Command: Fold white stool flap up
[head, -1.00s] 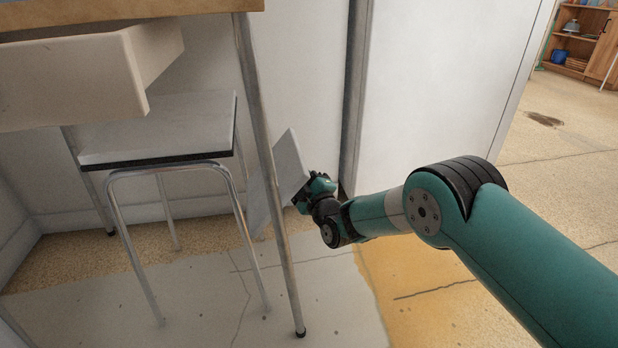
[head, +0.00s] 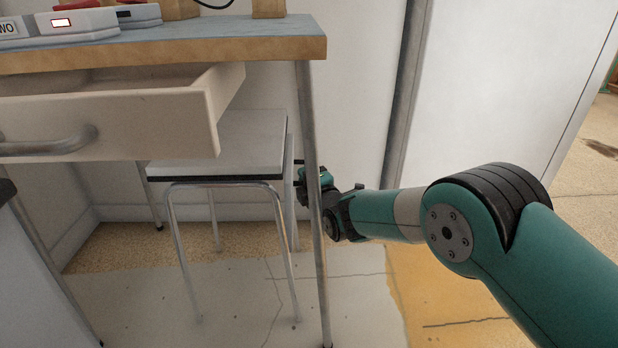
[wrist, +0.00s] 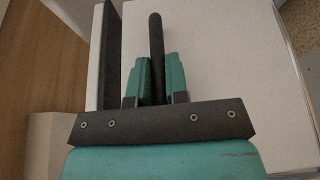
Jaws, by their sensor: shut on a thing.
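The white stool (head: 225,148) stands under the table, with a pale seat, a dark edge band and chrome legs. My gripper (head: 302,178) is at the right side of the seat, just behind the table's front leg. In the wrist view my gripper (wrist: 156,78) is shut on a dark bar (wrist: 155,35), one green finger on each side of it. A broad white panel (wrist: 225,75), apparently the flap, lies beyond and to the right of the fingers. A dark-edged white slab shows left of them. In the head view the table leg and gripper mostly hide the flap.
The table leg (head: 314,200) stands close in front of my gripper. The open drawer (head: 110,120) juts out above the stool. A white cabinet (head: 490,90) stands behind my arm. The floor (head: 365,300) around the stool's right side is clear.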

